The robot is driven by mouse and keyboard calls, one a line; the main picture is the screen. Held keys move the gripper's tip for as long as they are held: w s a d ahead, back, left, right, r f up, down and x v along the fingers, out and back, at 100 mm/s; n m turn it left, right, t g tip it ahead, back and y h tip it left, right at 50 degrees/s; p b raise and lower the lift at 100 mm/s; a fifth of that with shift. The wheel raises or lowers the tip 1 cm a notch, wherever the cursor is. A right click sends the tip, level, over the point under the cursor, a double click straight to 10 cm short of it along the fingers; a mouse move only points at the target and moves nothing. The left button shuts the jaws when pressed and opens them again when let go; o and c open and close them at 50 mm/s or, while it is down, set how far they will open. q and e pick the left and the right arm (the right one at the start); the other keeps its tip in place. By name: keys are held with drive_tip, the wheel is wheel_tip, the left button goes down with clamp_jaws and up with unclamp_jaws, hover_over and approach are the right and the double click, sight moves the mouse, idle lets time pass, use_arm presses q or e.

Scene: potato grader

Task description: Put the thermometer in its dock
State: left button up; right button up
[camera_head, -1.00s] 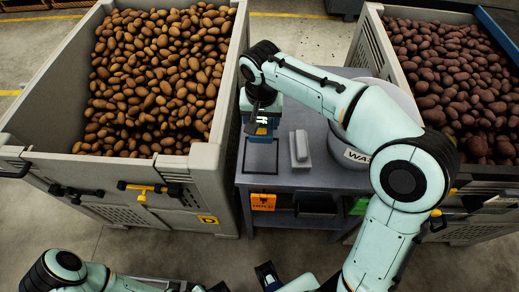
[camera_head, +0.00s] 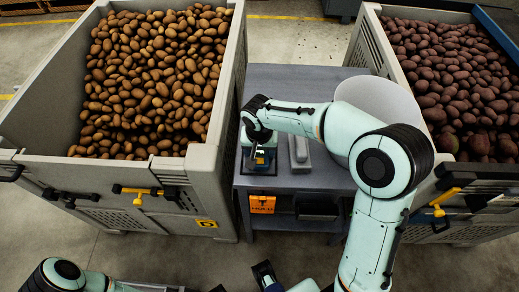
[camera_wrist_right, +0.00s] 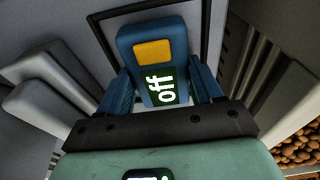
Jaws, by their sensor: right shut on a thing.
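The thermometer (camera_wrist_right: 153,65) is a blue device with a yellow button and a dark green display reading "off". My right gripper (camera_head: 262,160) is shut on it, with one blue finger on each side in the right wrist view. In the head view the thermometer (camera_head: 261,155) is small and partly covered by my wrist, over a dark-outlined rectangle on the grey table (camera_head: 285,82). A grey block with a raised part (camera_head: 299,150), possibly the dock, stands just right of it. Part of my left arm shows at the bottom edge; its fingers are not clear.
A crate of light potatoes (camera_head: 205,180) stands left, and a crate of dark red potatoes (camera_head: 375,45) right. A pale round bin (camera_head: 365,100) is behind my right arm. An orange label (camera_head: 262,204) is on the table front. The table's back is clear.

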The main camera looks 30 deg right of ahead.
sight(259, 157)
drive_tip(key=o, duration=0.7)
drive_tip(key=shift+f, duration=0.2)
drive_tip(key=shift+o, duration=0.7)
drive_tip(key=shift+r, duration=0.1)
drive_tip(key=shift+r, duration=0.2)
wheel_tip(259, 157, up, 12)
drive_tip(key=s+p, duration=0.1)
drive_tip(key=shift+s+a+p, duration=0.25)
drive_tip(key=shift+a+p, duration=0.05)
drive_tip(key=shift+a, duration=0.15)
drive_tip(key=shift+f, duration=0.15)
